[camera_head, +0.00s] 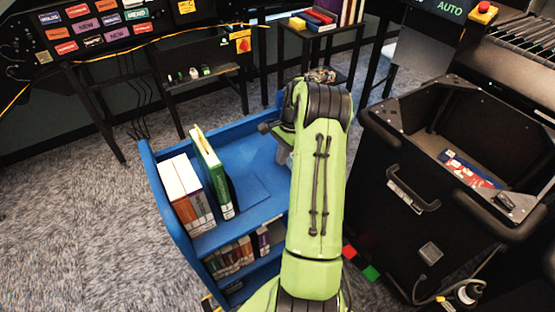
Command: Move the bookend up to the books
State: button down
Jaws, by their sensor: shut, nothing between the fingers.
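Several books stand upright at the left end of the blue cart's top shelf: two with brown and red spines (192,205), and a green one (214,183) just to their right with a narrow gap. I cannot clearly make out the bookend. A darker blue flat patch lies on the shelf right of the green book; I cannot tell whether it is the bookend's base or a shadow. My gripper (282,148) shows only in part, over the right side of the cart, right of the books and apart from them. My green arm hides its fingertips and the shelf behind.
The blue cart (163,203) has a lower shelf with more books (230,256). A black bin (415,225) with a handle stands to the right. A dark small table (305,32) with books is behind. Carpet is clear at left.

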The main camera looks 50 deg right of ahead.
aim_at(262, 186)
jog(key=b+x, duration=0.1)
jog(key=x, duration=0.5)
jog(key=shift+w+a+f, duration=0.1)
jog(key=shift+a+f, duration=0.1)
jog(key=a, duration=0.2)
jog(key=a+b, duration=0.1)
jog(key=shift+w+a+r, duration=0.15)
jog(key=shift+w+a, duration=0.1)
jog(key=shift+w, duration=0.05)
jog(key=shift+a, duration=0.15)
jog(key=shift+w+a+r+p, duration=0.15)
jog(key=shift+a+p, duration=0.2)
jog(key=shift+a, duration=0.5)
jog(key=shift+d, duration=0.15)
